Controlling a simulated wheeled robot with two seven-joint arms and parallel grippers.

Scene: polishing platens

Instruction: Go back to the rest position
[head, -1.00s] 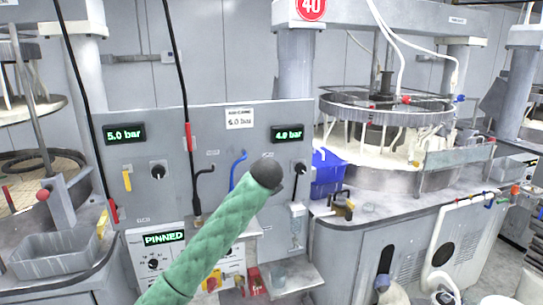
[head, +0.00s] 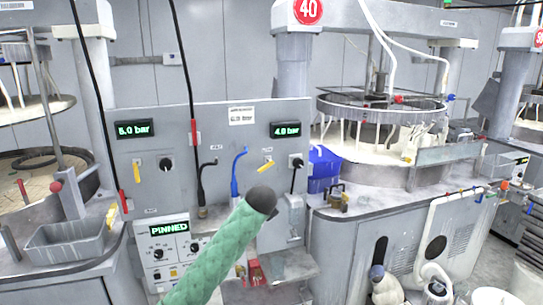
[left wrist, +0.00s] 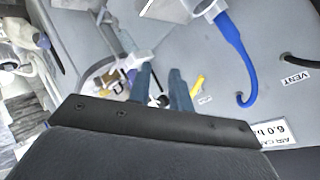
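My left arm, in a green quilted sleeve with a dark rounded end, comes up from the bottom of the head view in front of the grey control panel (head: 222,122). Its gripper cannot be made out there. In the left wrist view the two blue-grey fingers of my left gripper (left wrist: 162,90) stand apart, with a gap and nothing held between them. The panel lies beyond them, upside down, with a yellow lever (left wrist: 197,84) just right of the fingers and a blue hose (left wrist: 236,50) further right. My right gripper shows in neither view.
The panel carries a 5.0 bar display (head: 133,129), a 4.9 bar display (head: 285,129), a PINNED display (head: 169,228) and another yellow lever (head: 137,171). A grey bin (head: 65,243) stands left. A blue bin (head: 323,170) and round polishing machine (head: 380,175) stand right.

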